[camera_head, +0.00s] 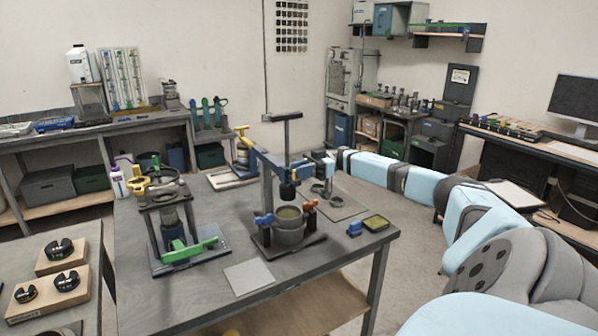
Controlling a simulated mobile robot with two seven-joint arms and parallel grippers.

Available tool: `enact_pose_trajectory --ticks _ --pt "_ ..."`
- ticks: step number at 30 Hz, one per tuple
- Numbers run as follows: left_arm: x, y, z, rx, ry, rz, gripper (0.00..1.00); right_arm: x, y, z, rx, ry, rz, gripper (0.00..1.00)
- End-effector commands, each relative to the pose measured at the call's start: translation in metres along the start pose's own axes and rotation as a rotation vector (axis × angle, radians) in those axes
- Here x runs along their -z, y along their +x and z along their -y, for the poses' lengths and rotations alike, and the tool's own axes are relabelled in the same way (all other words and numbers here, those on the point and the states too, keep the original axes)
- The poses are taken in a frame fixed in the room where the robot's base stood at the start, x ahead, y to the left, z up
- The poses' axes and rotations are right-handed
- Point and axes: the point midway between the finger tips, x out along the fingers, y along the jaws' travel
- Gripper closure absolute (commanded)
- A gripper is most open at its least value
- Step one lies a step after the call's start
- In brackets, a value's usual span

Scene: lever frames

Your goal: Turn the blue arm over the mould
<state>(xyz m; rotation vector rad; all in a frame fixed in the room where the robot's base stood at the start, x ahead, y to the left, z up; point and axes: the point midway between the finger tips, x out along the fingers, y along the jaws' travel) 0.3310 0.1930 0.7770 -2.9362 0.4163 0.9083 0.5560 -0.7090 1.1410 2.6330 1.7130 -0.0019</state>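The blue arm (268,157) sits at the top of a dark post on the table, with a yellow piece at its far left end. Its near right end carries a dark T-handled spindle (286,140) and a black foot (288,190). The foot appears above the round grey mould (289,214), with a gap. The mould stands on a dark base, with a blue clamp and an orange clamp at its sides. My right gripper (322,166) is just right of the blue arm's spindle end; contact and finger opening are too small to tell. My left gripper is out of view.
A frame with a green lever (190,250) stands left on the table (130,285). A grey plate (249,277) lies in front. Another bench (60,240) is at left.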

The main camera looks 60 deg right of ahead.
Motion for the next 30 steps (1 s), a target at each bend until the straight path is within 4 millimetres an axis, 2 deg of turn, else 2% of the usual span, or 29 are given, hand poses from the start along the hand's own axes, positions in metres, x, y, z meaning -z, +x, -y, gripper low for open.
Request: enact_pose_trajectory --ticks 10,14,17,24,30 --pt "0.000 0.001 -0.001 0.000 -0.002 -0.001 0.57 0.000 -0.002 0.000 -0.002 0.000 0.001 0.68" --pt "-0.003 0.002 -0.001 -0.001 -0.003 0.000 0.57 -0.001 -0.013 -0.001 -0.004 0.000 0.001 0.68" --pt "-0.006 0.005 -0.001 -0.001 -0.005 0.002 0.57 -0.001 -0.031 -0.001 -0.007 -0.001 0.001 0.68" --pt "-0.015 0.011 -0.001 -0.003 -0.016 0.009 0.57 -0.002 -0.089 -0.001 -0.008 -0.002 -0.003 0.68" --pt "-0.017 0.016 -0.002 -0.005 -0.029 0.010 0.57 -0.003 -0.121 0.000 -0.005 -0.003 -0.001 0.68"
